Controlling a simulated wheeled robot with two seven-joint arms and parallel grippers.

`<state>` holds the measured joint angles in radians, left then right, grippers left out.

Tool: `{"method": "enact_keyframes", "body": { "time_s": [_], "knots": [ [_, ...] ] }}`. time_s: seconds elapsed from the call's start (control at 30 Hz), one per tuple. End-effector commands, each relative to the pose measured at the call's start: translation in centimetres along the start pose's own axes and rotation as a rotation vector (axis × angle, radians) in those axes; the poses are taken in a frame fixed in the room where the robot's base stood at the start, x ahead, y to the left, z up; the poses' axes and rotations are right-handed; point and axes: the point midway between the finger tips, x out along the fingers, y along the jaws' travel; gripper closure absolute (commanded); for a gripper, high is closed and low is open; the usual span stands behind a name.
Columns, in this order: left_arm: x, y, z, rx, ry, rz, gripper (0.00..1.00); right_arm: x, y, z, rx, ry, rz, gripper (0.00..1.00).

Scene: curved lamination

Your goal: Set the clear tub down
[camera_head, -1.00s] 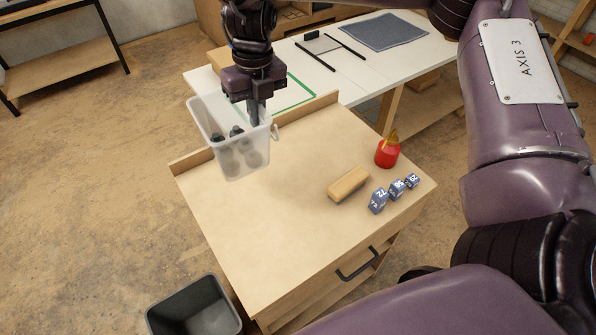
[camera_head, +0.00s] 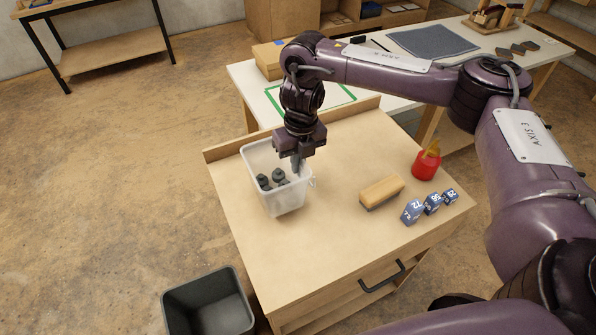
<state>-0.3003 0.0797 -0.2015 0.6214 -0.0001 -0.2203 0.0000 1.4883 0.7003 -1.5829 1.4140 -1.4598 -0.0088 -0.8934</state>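The clear tub (camera_head: 284,203) is a translucent white bin with several dark grey pieces (camera_head: 278,176) inside. It is at the far left part of the wooden cabinet top (camera_head: 300,250) and looks upright. I cannot tell for sure whether its base touches the wood. My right gripper (camera_head: 297,163) comes down from above onto the tub's right rim and appears shut on it. The fingertips are partly hidden by the tub wall. My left gripper is not in view.
A wooden-backed brush (camera_head: 381,191), several blue numbered blocks (camera_head: 432,204) and a red bottle (camera_head: 426,164) stand to the right on the cabinet top. A dark bin (camera_head: 208,305) is on the floor. The cabinet top's front left is clear. A white table (camera_head: 470,60) is behind.

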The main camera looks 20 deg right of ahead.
Motion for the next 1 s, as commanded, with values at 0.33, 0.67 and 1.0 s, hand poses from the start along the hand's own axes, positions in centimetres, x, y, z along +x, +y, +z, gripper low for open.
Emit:
{"method": "enact_keyframes", "body": {
  "time_s": [0.33,0.67,1.0],
  "knots": [
    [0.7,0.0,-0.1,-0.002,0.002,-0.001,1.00,2.8,-0.1,0.0,0.000,0.000,0.001,1.00],
    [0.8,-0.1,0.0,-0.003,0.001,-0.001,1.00,3.1,-0.1,-0.1,0.000,0.002,0.000,0.88],
    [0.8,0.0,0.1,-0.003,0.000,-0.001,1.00,3.1,-0.1,-0.1,0.000,0.002,0.000,0.76]
  ]
}}
